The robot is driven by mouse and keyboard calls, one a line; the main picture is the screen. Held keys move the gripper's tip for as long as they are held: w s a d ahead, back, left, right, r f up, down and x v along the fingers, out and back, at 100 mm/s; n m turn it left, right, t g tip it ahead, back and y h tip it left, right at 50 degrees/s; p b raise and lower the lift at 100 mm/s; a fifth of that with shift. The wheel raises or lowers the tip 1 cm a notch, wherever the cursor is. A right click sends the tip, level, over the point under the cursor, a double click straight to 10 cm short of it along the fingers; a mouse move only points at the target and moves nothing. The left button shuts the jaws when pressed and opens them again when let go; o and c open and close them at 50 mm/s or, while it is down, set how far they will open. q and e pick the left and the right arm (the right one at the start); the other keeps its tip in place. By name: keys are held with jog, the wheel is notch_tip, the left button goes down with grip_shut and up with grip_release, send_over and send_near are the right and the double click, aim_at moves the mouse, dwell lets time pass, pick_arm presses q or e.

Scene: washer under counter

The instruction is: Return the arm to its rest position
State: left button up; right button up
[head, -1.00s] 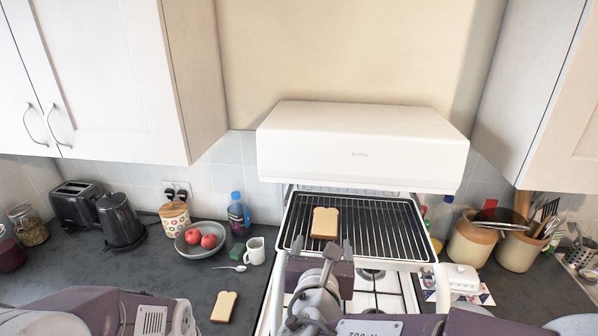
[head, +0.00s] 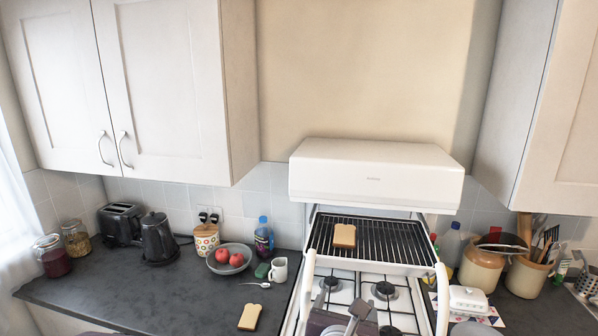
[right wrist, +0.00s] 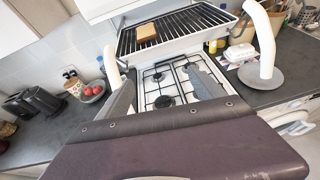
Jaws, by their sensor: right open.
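My right gripper (head: 340,312) is at the bottom of the head view, over the front of the hob (head: 378,292). It is open, with nothing between its fingers; the fingers (right wrist: 165,92) also show apart in the right wrist view. A bread slice (head: 344,236) lies on the wire rack of the grill pan (head: 385,240), beyond and clear of the gripper. A second slice (head: 250,317) lies on the dark counter, left of the cooker. My left gripper is out of view.
The white grill hood (head: 375,175) stands above the rack. White curved bars (head: 441,300) rise on both sides of the hob. A fruit bowl (head: 231,259), mug (head: 279,270) and kettle (head: 158,240) stand left; crocks (head: 482,266) and a butter dish (head: 468,300) right.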

jog(key=s+d+f+m+g+h+b, duration=0.1)
jog(key=s+d+f+m+g, duration=0.1)
jog(key=d+f+m+g, duration=0.4)
jog(key=s+d+f+m+g+h+b, duration=0.1)
jog(key=s+d+f+m+b, duration=0.2)
jog(key=f, duration=0.6)
pick_arm(q)
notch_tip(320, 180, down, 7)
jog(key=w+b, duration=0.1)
jog(key=b, duration=0.1)
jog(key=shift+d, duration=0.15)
pick_arm(e)
jog(key=s+f+m+g+y, duration=0.2)
jog(key=f+m, duration=0.4)
jog(key=m, duration=0.6)
jog(key=s+f+m+g+y, duration=0.3)
jog(key=f+m, duration=0.4)
jog(key=m, duration=0.4)
jog(key=shift+s+m+y, duration=0.4)
jog(key=shift+s, duration=0.4)
